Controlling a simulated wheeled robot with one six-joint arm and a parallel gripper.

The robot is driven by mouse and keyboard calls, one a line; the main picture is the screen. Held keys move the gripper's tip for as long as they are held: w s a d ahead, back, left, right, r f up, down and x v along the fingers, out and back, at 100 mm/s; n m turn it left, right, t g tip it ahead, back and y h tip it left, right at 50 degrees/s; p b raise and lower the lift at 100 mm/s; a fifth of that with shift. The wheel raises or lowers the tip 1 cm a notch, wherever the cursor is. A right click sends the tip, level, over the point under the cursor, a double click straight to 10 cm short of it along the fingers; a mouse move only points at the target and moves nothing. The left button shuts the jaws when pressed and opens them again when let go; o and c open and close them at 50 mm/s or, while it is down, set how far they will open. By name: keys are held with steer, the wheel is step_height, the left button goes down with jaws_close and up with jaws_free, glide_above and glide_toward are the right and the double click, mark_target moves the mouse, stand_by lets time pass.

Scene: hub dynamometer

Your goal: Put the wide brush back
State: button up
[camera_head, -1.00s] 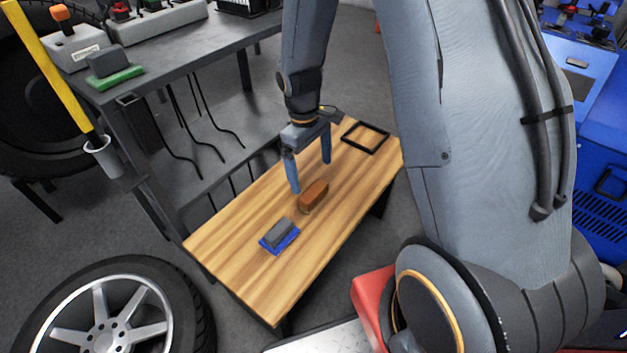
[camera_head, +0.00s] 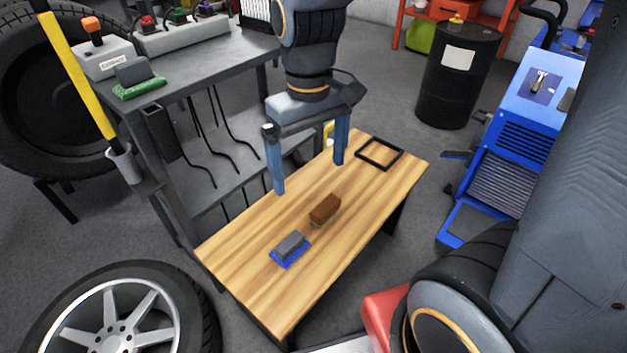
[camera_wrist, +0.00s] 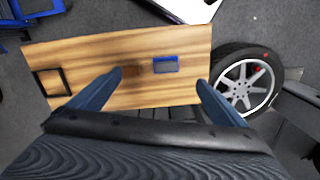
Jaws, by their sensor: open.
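A brown block-shaped brush (camera_head: 324,209) lies on the wooden table (camera_head: 250,262), near its middle. It also shows in the wrist view (camera_wrist: 131,71), partly behind a finger. Close by lies a grey-handled block on a blue base (camera_head: 290,248), seen also in the wrist view (camera_wrist: 166,65). Which of these is the wide brush I cannot tell for sure. A thin black square frame (camera_head: 361,156) lies flat and empty at the table's far end. My gripper (camera_head: 308,176) is open and empty above the table, fingers pointing down, apart from both blocks.
A grey workbench (camera_head: 190,75) stands at the left, with a grey block on a green base (camera_head: 137,80) at its corner. A wheel (camera_head: 118,325) lies at front left. A black drum (camera_head: 458,75) and a blue machine (camera_head: 520,130) stand at right. The near table end is clear.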

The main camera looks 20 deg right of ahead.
steer(key=s+a+r+m, duration=0.1)
steer(key=s+r, duration=0.2)
steer(key=s, duration=0.5)
steer(key=shift+s+a+r+y, duration=0.15)
steer(key=shift+a+r+y, duration=0.15)
steer(key=shift+a+r, duration=0.05)
steer(key=d+r+m+p, duration=0.3)
steer(key=d+r+p, duration=0.6)
steer(key=p, duration=0.8)
steer(key=shift+r, duration=0.25)
